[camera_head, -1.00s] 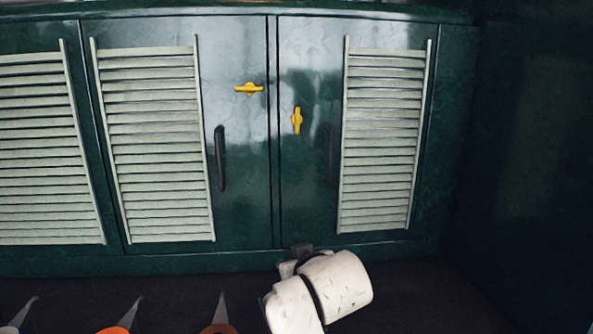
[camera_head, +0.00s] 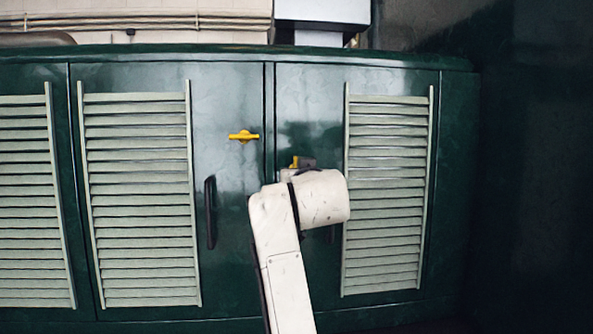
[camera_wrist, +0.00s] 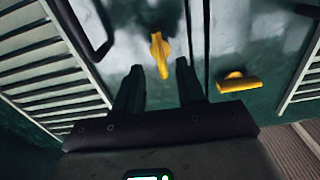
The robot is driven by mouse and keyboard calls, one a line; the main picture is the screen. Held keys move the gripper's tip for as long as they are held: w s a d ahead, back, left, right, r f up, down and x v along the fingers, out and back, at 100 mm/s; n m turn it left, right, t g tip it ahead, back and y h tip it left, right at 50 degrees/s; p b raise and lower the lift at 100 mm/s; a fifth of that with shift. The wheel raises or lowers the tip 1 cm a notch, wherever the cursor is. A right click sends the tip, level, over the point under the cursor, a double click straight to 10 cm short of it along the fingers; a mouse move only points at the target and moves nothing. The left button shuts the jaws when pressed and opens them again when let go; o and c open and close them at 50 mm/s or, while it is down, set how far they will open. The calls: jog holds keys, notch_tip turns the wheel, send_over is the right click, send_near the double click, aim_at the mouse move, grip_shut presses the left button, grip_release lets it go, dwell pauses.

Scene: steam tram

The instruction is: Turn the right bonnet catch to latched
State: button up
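The right bonnet catch is a small yellow lever on the right green door. In the head view it (camera_head: 294,163) is partly hidden by my gripper (camera_head: 304,164). The wrist view looks upside down compared with the head view. There the right catch (camera_wrist: 157,50) stands upright just ahead of my gripper (camera_wrist: 160,75), lined up between its two dark fingers. The fingers are spread open and empty; whether they touch the catch I cannot tell. The left catch (camera_head: 243,136) is yellow and lies horizontal on the left door; it also shows in the wrist view (camera_wrist: 238,82).
Dark door handles stand beside the catches, the left one (camera_head: 210,212) clear in view and the right one mostly hidden behind my arm. Pale louvres (camera_head: 387,190) flank both doors. Pipes (camera_head: 130,20) and a pale box (camera_head: 322,12) are above the bonnet.

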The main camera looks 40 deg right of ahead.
jog(key=shift+p+x, duration=0.5)
jog(key=shift+x, duration=2.25)
jog(key=shift+c, duration=0.2)
grip_shut()
